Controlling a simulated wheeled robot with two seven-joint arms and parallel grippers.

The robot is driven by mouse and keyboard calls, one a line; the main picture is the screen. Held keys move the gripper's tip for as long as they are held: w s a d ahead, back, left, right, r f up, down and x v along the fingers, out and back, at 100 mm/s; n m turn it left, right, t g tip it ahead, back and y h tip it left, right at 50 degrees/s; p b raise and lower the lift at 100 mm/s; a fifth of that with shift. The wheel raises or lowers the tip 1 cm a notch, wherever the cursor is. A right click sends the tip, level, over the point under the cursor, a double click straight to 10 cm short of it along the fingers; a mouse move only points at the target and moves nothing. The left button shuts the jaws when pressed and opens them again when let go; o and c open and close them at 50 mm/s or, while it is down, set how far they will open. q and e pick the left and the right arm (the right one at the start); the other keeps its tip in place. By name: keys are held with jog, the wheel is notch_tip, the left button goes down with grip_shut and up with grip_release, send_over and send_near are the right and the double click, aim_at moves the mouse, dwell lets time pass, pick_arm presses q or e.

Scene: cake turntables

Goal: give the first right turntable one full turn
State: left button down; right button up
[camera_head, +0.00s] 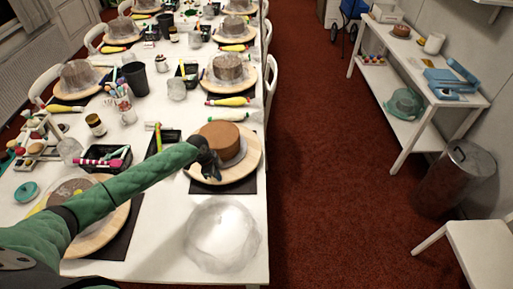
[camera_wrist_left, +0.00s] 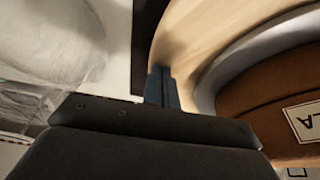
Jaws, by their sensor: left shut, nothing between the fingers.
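The first right turntable (camera_head: 251,162) is a round wooden disc near the right edge of the long white table. A brown cake (camera_head: 222,140) stands on it, on a pale base. My left arm reaches across the table from the left. My left gripper (camera_head: 210,164) is shut and empty, at the left part of the disc beside the cake. In the left wrist view the closed fingers (camera_wrist_left: 162,85) lie over the rim area of the wooden disc (camera_wrist_left: 195,35); I cannot tell whether they touch it. The cake (camera_wrist_left: 265,85) shows to their right, with a white label. My right gripper is out of view.
A clear, crumpled dome (camera_head: 222,234) stands at the near right of the table. Another turntable (camera_head: 106,235) lies under my arm. A yellow piping bag (camera_head: 228,116) lies behind the brown cake. The red carpet (camera_head: 320,170) right of the table is clear.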

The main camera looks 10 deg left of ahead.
aim_at(235, 177)
pick_arm(q)
jog(key=shift+w+d, duration=0.45)
jog(key=shift+d, duration=0.5)
jog(key=shift+w+d, duration=0.45)
jog(key=shift+d, duration=0.5)
jog(key=shift+w+d, duration=0.45)
jog(key=shift+d, duration=0.5)
jog(key=shift+r, duration=0.1)
jog(key=shift+r+p, duration=0.6)
jog(key=shift+r, duration=0.7)
